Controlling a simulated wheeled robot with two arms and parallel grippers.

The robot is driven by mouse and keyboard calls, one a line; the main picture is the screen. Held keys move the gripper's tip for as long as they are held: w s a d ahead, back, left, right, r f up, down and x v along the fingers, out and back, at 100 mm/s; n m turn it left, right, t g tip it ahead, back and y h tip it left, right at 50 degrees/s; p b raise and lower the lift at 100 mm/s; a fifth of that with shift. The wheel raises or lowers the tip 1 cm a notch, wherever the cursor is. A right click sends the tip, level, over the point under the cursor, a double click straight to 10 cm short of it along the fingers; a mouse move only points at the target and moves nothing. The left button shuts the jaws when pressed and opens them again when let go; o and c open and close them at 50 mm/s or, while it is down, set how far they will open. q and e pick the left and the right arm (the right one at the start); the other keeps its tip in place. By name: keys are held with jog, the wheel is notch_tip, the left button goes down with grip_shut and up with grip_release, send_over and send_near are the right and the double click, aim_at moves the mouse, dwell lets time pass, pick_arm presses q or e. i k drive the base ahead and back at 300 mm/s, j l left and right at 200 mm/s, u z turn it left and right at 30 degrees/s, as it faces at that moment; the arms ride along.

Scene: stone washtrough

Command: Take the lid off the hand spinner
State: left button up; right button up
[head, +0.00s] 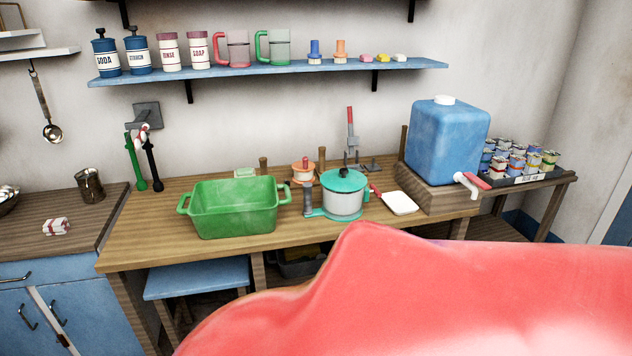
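The hand spinner (343,203) stands upright on the wooden bench, right of the green tub. It is a pale round bowl in a teal frame with a grey handle at its left. Its teal lid (343,181) with a dark knob sits on top of the bowl. Neither of my grippers is in view. A large glossy red shape (450,300) fills the lower right, very close to the camera. I cannot tell what it is, and it hides the bench's front right part.
A green tub (234,211) stands left of the spinner, and a white square dish (399,203) lies to its right. An orange-topped pot (303,172) is behind. A blue water tank (446,142) with a tap stands on a wooden block (432,200). A blue stool (197,277) is below.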

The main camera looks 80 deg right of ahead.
aim_at(342, 179)
jog(key=z, duration=2.9)
